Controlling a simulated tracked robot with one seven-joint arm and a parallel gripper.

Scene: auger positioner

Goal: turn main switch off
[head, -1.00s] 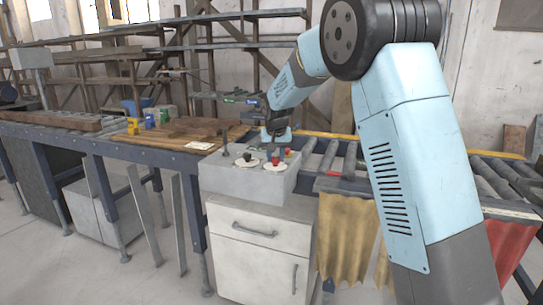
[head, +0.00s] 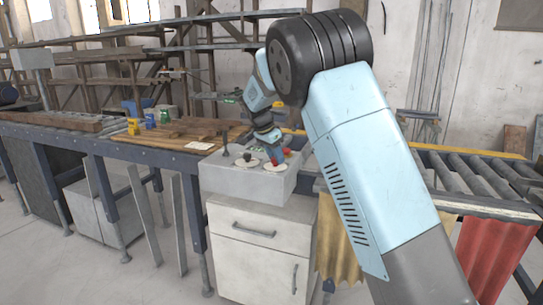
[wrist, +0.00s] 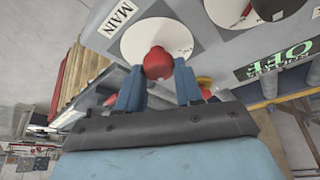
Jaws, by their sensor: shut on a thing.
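The main switch is a red knob (wrist: 158,63) on a white round dial (wrist: 132,35), with the label "MAIN" (wrist: 119,17) beside it in the wrist view. My gripper (wrist: 160,80) has its two blue fingers on either side of the red knob and is shut on it. In the head view my gripper (head: 276,154) reaches down to the grey control box (head: 225,180), and the fingers largely hide the main switch there. The knob's exact setting on the dial cannot be told.
A second white dial with a black knob (wrist: 278,8) lies beside the main dial. A dark sign with green "OFF" lettering (wrist: 275,62) is at the right of the wrist view. A thin upright lever (head: 225,140) stands on the box. A roller conveyor (head: 455,175) runs to the right.

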